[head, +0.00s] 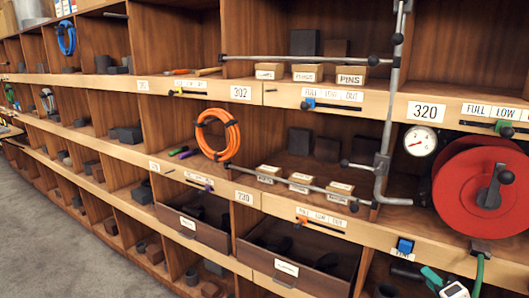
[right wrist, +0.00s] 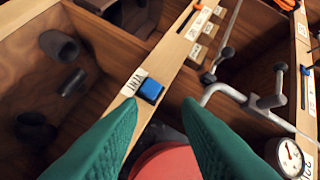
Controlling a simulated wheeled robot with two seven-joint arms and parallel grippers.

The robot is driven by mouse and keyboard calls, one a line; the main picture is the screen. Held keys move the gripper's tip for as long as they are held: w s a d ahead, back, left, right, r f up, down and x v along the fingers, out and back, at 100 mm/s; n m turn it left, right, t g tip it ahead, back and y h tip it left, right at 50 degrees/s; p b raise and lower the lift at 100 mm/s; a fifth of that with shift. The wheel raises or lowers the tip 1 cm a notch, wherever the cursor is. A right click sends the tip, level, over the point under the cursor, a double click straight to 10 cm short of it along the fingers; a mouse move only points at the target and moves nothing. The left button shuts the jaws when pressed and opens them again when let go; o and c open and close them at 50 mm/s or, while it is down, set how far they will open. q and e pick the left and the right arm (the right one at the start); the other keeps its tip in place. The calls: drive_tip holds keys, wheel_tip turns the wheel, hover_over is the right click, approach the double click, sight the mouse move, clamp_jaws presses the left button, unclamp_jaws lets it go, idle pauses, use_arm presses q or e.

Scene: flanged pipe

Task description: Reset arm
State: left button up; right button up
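My right gripper (head: 433,278) shows at the bottom right of the head view, in front of the lower shelf edge, with only its end in the picture. In the right wrist view its two green fingers (right wrist: 160,103) stand apart with nothing held between them. The blue switch block (right wrist: 150,90) and its white label lie beyond the fingertips there; the switch also shows in the head view (head: 405,245). My left gripper is in neither view. No loose flanged pipe can be made out.
A grey bent pipe (head: 390,120) with black knobs runs before the shelves. A red hose reel (head: 483,188) and a gauge (head: 420,141) are at right. An orange hose coil (head: 218,134) and drawers (head: 190,228) are further left. Open floor (head: 50,230) lies at lower left.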

drive_tip(key=s+a+f+m+g+h, duration=0.2)
drive_tip(key=s+a+f+m+g, duration=0.1)
drive_tip(key=s+a+f+m, duration=0.5)
drive_tip(key=s+a+f+m+g, duration=0.25)
drive_tip(key=s+a+m, duration=0.2)
drive_tip(key=s, duration=0.35)
drive_tip(key=s+a+f+m+g+y, duration=0.1)
drive_tip(key=s+a+f+m+g, duration=0.15)
drive_tip(key=s+m+g, duration=0.35)
drive_tip(key=s+a+f+m+g, duration=0.15)
drive_tip(key=s+a+m, duration=0.3)
drive_tip(key=s, duration=0.45)
wheel_tip(320, 180, down, 27)
drive_tip(key=s+d+f+n+g, duration=0.1)
drive_tip(key=s+d+f+g, duration=0.1)
drive_tip(key=s+f, duration=1.4)
drive_tip(key=shift+s+d, duration=0.5)
drive_tip(key=shift+s, duration=0.2)
